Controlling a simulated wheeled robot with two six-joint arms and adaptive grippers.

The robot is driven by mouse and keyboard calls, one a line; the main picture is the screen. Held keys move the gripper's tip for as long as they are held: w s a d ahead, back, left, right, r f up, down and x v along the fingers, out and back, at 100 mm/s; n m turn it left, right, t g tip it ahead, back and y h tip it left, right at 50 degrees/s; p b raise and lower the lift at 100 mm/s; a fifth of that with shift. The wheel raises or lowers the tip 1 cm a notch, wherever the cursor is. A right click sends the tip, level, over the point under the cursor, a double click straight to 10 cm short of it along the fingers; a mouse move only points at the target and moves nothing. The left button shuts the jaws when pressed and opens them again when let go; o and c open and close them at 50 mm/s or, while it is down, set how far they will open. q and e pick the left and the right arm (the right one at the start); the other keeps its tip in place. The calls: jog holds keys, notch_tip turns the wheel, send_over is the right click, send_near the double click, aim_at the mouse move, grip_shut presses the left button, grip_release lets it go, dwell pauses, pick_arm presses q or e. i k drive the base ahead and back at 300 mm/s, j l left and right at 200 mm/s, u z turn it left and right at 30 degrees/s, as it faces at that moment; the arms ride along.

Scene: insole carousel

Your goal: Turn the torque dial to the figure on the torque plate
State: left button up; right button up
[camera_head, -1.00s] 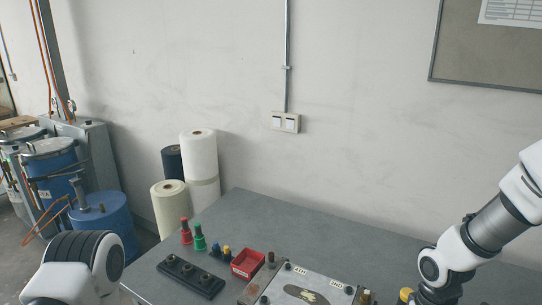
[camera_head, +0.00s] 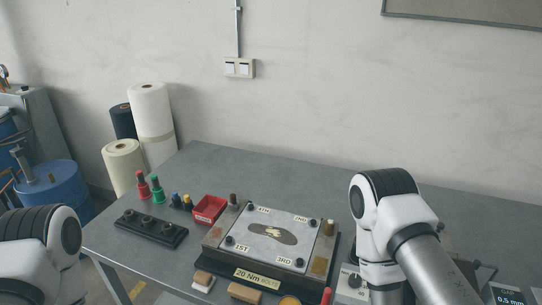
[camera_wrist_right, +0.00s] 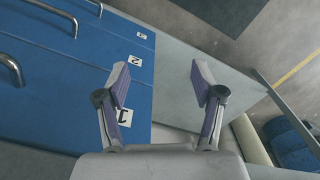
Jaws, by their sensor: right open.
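The torque plate (camera_head: 256,278) is a cream label reading 20 Nm on the front edge of the dark fixture at the bench front. What looks like the torque dial (camera_head: 354,281) is a dark knob on a small pale box right of the fixture. My right arm hides part of it, and its setting is too small to read. My right gripper (camera_wrist_right: 161,70) is open and empty in the right wrist view, with blue numbered drawers below it. It does not show in the head view. My left arm enters at lower left, its gripper out of view.
The fixture's metal plate (camera_head: 270,238) carries an insole shape and corner labels. A red bin (camera_head: 208,209), a black socketed block (camera_head: 151,228) and red and green bottles stand to its left. A small display (camera_head: 508,297) reads 0.5 mm at lower right. The rear bench is clear.

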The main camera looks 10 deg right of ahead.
aim_at(355, 279)
jog(key=k+z, duration=0.15)
jog(key=z, duration=0.9)
